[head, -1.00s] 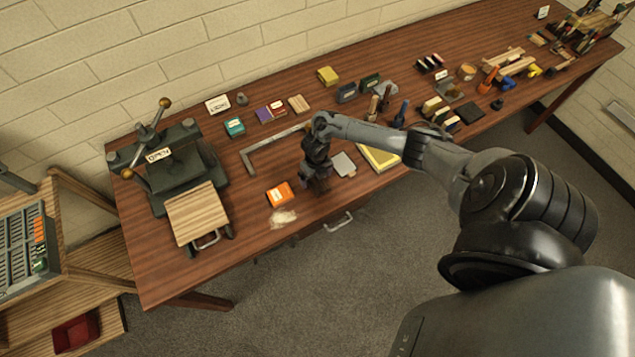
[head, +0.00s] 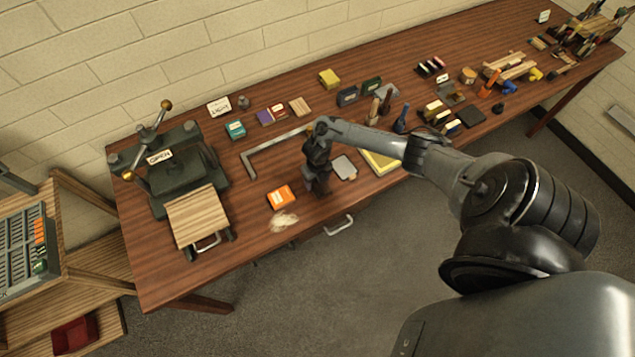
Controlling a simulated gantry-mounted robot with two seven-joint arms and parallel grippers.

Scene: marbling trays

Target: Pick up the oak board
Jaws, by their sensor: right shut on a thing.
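My right gripper (head: 319,189) points down over the front middle of the table, just left of a small grey plate. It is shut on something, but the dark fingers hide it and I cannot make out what. A pale striped wooden board (head: 197,214) lies flat on the bed of the dark press at the left, apart from my gripper. A smaller wooden square (head: 300,106) lies farther back on the table. I cannot tell which of these is the oak board. My left gripper is out of view.
The press (head: 175,165) has an OPEN sign. An orange box (head: 281,197) and a pale crumpled heap (head: 284,222) lie left of my gripper. A grey metal square (head: 262,153) lies behind it, and the grey plate (head: 344,167) and a yellow-edged pad (head: 383,161) to its right.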

